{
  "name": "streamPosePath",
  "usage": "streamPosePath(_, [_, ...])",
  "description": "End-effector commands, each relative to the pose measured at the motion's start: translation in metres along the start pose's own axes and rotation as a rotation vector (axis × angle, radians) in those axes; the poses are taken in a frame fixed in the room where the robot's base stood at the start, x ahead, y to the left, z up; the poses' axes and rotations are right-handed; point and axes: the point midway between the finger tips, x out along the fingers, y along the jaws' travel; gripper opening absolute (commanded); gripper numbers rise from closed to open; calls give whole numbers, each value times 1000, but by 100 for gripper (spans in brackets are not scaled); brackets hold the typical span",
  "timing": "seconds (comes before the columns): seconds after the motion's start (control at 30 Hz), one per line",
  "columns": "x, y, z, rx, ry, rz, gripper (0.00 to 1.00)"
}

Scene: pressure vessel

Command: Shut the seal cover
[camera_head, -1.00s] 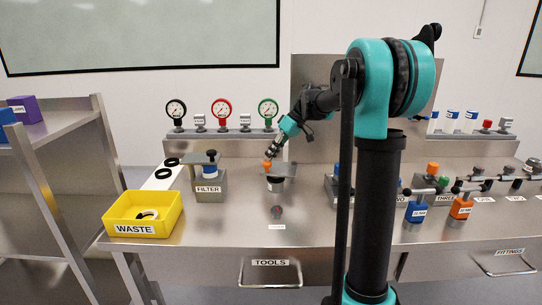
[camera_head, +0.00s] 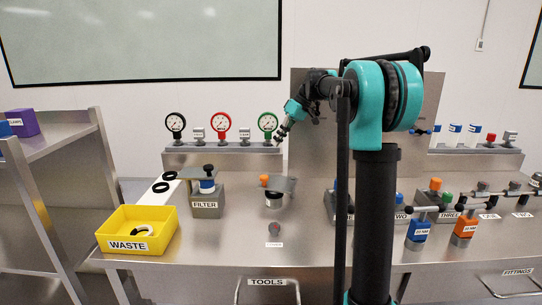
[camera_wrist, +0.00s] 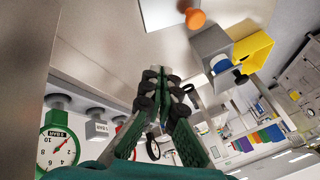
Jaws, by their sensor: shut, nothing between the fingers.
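The seal cover (camera_head: 283,184) appears to be the flat grey plate above a small dark-and-white cup (camera_head: 274,200) in the middle of the bench. An orange knob (camera_head: 264,180) stands at its left. I cannot tell whether the plate is fully seated on the cup. The knob also shows at the top of the wrist view (camera_wrist: 195,18), beside a pale flat plate (camera_wrist: 162,12). My gripper (camera_head: 279,141) is above and behind the cover, in front of the green gauge, apart from the knob. Its fingers (camera_wrist: 160,72) are together and empty.
The filter block (camera_head: 207,205) with its own plate and black knob stands left of the cover. The yellow waste bin (camera_head: 137,245) is further left. A gauge rail (camera_head: 222,146) runs behind. Blue and orange tools (camera_head: 418,232) stand right. Bench front centre is mostly clear.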

Motion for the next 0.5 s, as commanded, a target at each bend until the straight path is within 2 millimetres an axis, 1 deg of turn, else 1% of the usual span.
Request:
streamPosePath(0.03, [6, -12, -2, 21, -18, 35, 0])
streamPosePath(0.17, [20, -41, -3, 130, -52, 201, 0])
streamPosePath(0.3, [27, -67, -4, 223, -28, 386, 0])
streamPosePath(0.4, [26, -80, -5, 260, 7, 472, 0])
streamPosePath(0.5, [26, -85, -6, 278, 31, 516, 0])
